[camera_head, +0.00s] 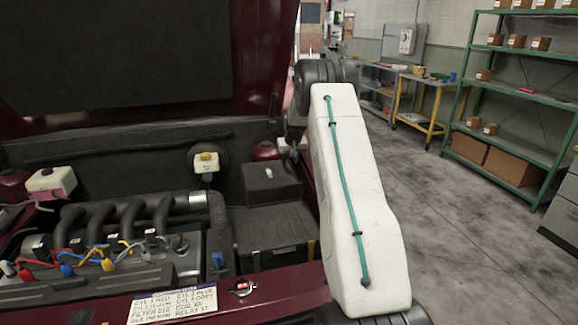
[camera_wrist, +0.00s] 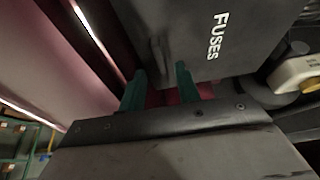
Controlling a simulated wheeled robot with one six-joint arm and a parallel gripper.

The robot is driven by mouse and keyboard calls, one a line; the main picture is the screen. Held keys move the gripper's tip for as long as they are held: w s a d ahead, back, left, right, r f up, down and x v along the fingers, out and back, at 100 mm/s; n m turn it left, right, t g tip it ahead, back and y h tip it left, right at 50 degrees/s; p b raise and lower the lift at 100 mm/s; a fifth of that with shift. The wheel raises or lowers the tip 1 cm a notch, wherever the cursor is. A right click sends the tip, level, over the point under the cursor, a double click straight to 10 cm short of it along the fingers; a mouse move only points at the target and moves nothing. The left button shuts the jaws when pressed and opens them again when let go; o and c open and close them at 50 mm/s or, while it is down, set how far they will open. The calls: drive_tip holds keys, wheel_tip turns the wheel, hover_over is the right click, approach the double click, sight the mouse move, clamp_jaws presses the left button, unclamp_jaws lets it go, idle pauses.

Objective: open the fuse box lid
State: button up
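The fuse box (camera_head: 268,191) is a black box in the engine bay, left of my arm in the head view. In the wrist view its dark lid (camera_wrist: 185,35) fills the top middle, with "FUSES" in white letters, and looks shut. A dark tab (camera_wrist: 156,52) stands at the lid's near edge. My gripper (camera_wrist: 160,72) has two green fingers, spread apart, with the tab between or just beyond their tips. I cannot tell whether they touch it. In the head view my arm hides most of the gripper.
The raised dark red hood (camera_head: 262,60) stands above the bay. The engine (camera_head: 120,225) with coloured wires and a placard (camera_head: 178,305) lies left and in front. A white reservoir with a yellow cap (camera_head: 206,162) stands beside the fuse box. Open floor and shelves (camera_head: 515,95) are at right.

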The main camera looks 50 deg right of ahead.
sight(289, 167)
drive_tip(key=shift+x, duration=1.9)
